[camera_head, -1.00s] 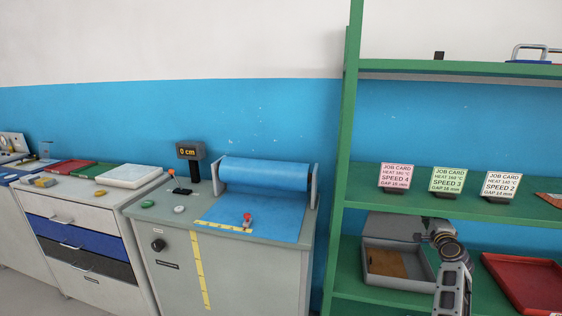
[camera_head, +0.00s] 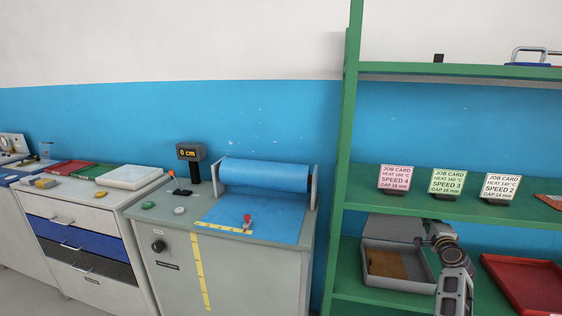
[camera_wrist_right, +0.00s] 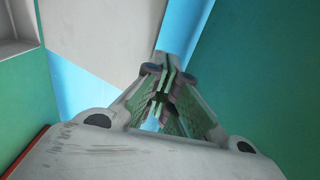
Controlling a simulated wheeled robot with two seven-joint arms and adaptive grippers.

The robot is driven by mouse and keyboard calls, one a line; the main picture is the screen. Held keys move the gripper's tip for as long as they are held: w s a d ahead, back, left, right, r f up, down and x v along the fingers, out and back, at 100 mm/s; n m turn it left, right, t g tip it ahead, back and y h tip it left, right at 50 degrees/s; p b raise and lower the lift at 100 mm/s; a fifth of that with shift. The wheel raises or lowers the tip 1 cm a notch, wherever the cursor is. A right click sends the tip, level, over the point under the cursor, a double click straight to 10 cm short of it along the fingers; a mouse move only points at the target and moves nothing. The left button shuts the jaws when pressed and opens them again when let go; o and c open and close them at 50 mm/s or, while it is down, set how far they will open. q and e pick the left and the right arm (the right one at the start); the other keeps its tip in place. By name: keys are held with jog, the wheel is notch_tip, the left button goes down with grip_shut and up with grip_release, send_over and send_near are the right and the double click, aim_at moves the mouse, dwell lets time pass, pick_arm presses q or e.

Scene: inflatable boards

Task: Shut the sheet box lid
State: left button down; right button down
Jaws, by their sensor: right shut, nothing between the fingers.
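The sheet box (camera_head: 372,284) is a grey open-topped box on the lower green shelf, with something brown inside. Its grey lid (camera_head: 392,227) stands raised at the back, so the box is open. My right arm reaches up at the box's right side, close to the lid's right edge. My right gripper's fingers are hard to make out in the head view. In the right wrist view, my right gripper (camera_wrist_right: 166,80) is shut and empty. Whether it touches the lid cannot be told. My left gripper is not in view.
A red tray (camera_head: 527,287) lies right of my right arm on the same shelf. The shelf above, with several job cards (camera_head: 447,182), overhangs the box. A green upright (camera_head: 346,150) stands left of it. A roller machine (camera_head: 265,174) is further left.

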jog(key=shift+s+a+f, duration=0.2)
jog(key=shift+s+f, duration=0.15)
jog(key=shift+s, duration=0.45)
jog(key=shift+s+a+f, duration=0.15)
jog(key=shift+s+f, duration=0.25)
jog(key=shift+s, duration=0.4)
jog(key=shift+s+a+f, duration=0.2)
jog(key=shift+s+f, duration=0.15)
jog(key=shift+s, duration=0.45)
jog(key=shift+s+a+f+b, duration=0.25)
jog(key=shift+s+f+b, duration=0.05)
jog(key=shift+s+f, duration=0.65)
jog(key=shift+s+a+f+b, duration=0.25)
jog(key=shift+s+f, duration=0.55)
jog(key=shift+s, duration=0.2)
dwell(0.8)
jog(key=shift+s+a+f+b, duration=0.2)
jog(key=shift+s+f+b, duration=0.5)
jog(key=shift+f, duration=0.35)
jog(key=shift+s+a+f+b, duration=0.15)
jog(key=shift+s+f+b, duration=0.55)
jog(key=shift+f, duration=0.3)
dwell(0.8)
